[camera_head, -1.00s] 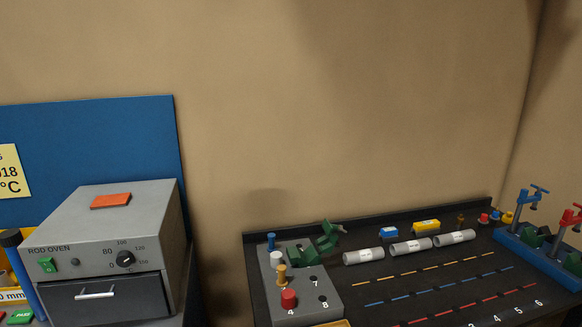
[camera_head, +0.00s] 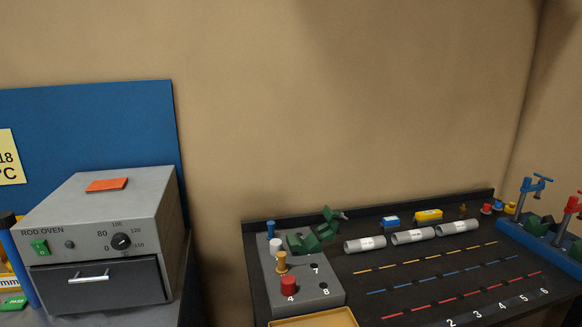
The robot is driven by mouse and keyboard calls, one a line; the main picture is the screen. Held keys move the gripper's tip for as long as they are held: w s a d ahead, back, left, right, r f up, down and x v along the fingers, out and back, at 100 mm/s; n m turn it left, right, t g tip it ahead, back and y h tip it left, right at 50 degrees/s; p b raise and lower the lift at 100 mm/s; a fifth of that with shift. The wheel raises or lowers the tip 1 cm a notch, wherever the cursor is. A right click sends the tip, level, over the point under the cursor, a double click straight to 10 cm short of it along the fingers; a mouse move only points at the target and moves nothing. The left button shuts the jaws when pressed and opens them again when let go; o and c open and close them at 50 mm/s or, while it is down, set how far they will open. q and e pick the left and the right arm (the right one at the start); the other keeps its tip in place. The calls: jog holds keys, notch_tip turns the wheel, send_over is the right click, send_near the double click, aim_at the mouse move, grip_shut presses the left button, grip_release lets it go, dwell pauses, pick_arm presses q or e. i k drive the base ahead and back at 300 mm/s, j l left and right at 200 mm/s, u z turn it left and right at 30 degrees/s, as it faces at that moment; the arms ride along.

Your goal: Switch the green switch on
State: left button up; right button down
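The green switch (camera_head: 40,247) is a small green rocker on the front panel of the grey rod oven (camera_head: 110,205), at the left of the head view. It sits left of a small dark round indicator (camera_head: 70,244) and a black temperature dial (camera_head: 122,241). The rocker's on or off position is too small to tell. Neither of my grippers shows in the view.
The oven's dark drawer with a silver handle (camera_head: 90,279) is below the switch. A blue rod stands left of the oven. A dark bench (camera_head: 405,285) on the right holds a grey peg block (camera_head: 330,288), grey cylinders (camera_head: 412,236) and blue clamps (camera_head: 534,190).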

aim_at(41, 247)
jog(key=u, duration=1.45)
